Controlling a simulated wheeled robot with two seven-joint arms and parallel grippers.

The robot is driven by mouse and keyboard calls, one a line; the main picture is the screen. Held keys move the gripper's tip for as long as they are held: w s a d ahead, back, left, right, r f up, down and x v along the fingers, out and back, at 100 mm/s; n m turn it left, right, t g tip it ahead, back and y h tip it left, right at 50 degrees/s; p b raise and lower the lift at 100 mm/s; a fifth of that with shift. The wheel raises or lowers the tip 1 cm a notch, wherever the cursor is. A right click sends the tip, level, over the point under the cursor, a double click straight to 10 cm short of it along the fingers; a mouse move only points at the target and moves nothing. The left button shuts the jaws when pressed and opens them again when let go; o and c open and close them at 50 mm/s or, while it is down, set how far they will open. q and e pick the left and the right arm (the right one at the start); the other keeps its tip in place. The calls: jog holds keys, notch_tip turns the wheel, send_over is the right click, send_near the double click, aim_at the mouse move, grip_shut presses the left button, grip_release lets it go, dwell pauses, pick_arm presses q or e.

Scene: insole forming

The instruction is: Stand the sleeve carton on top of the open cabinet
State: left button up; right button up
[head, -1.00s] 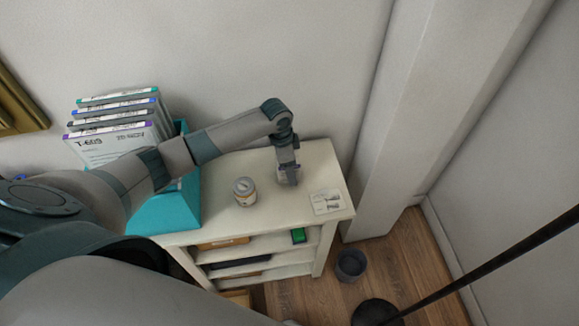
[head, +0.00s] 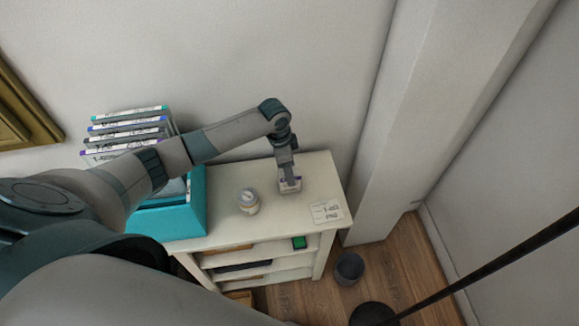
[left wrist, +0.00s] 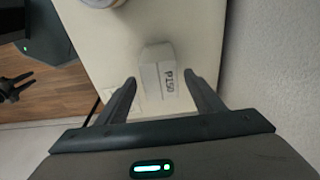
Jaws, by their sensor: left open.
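The sleeve carton (head: 290,186) is a small pale box with dark print. It stands on the top of the open cabinet (head: 275,217), near the back and right of the middle. In the left wrist view the carton (left wrist: 158,72) shows "P150" on one side. My left gripper (head: 289,176) is just above the carton, pointing down. In the left wrist view its fingers (left wrist: 160,82) are spread wide, one to each side of the carton, with clear gaps. The carton is not gripped.
A round lidded jar (head: 249,201) stands left of the carton, and a printed white card (head: 326,212) lies to its right. A teal holder (head: 184,218) with upright folders fills the left end. A wall is behind, a pillar (head: 400,130) to the right, a grey bin (head: 349,267) on the floor.

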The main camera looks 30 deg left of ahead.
pick_arm(q)
notch_tip(320, 180, up, 3)
jog(key=shift+s+a+r+p, duration=0.15)
jog(key=shift+p, duration=1.1)
jog(key=shift+s+a+r+p, duration=0.15)
jog(key=shift+r+p, duration=0.35)
jog(key=shift+r, duration=0.7)
